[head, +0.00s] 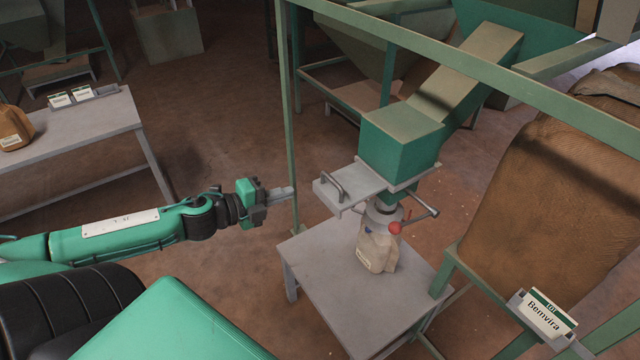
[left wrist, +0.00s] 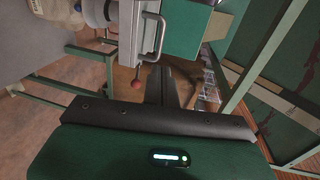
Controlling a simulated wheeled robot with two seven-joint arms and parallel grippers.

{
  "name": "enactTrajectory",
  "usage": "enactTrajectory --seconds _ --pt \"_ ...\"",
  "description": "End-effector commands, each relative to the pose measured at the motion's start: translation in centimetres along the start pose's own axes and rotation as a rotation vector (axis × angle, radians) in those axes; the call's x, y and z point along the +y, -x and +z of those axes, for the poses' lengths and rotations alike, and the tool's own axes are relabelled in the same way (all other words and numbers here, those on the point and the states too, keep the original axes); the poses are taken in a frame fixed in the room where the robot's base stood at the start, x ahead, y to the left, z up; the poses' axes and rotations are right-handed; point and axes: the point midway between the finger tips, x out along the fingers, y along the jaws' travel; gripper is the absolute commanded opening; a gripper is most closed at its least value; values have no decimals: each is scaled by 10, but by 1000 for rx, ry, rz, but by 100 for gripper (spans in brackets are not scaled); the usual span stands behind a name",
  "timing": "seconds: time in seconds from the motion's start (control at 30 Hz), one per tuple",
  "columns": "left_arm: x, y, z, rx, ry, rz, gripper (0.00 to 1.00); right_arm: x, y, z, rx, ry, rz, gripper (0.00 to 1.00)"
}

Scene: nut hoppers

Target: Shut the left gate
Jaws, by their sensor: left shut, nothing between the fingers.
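The left gate is a grey slide plate (head: 332,199) with a dark bar handle (head: 329,184), sticking out to the left from under the green chute box (head: 397,140). In the left wrist view the plate (left wrist: 125,42) and handle (left wrist: 157,38) are ahead of the fingers. My left gripper (head: 291,192) is shut and empty, just left of the plate's outer end, with a small gap in the head view. Its dark fingers (left wrist: 158,84) point towards the handle; I cannot tell whether they touch. My right gripper is not in view.
A tan bag (head: 377,248) stands under the spout on a grey table (head: 318,275). A lever with a red knob (head: 395,228) is beside the spout. A thin green post (head: 289,120) rises near my fingers. A large brown sack (head: 540,200) is at the right, with a label (head: 547,315).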

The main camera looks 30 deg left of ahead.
Motion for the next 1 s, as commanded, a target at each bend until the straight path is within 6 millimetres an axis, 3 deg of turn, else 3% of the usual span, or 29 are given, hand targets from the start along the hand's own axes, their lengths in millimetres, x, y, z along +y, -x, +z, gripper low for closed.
enactTrajectory --seconds 1.0 --pt "-3 -71 1 -1 0 -2 0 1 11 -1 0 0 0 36"
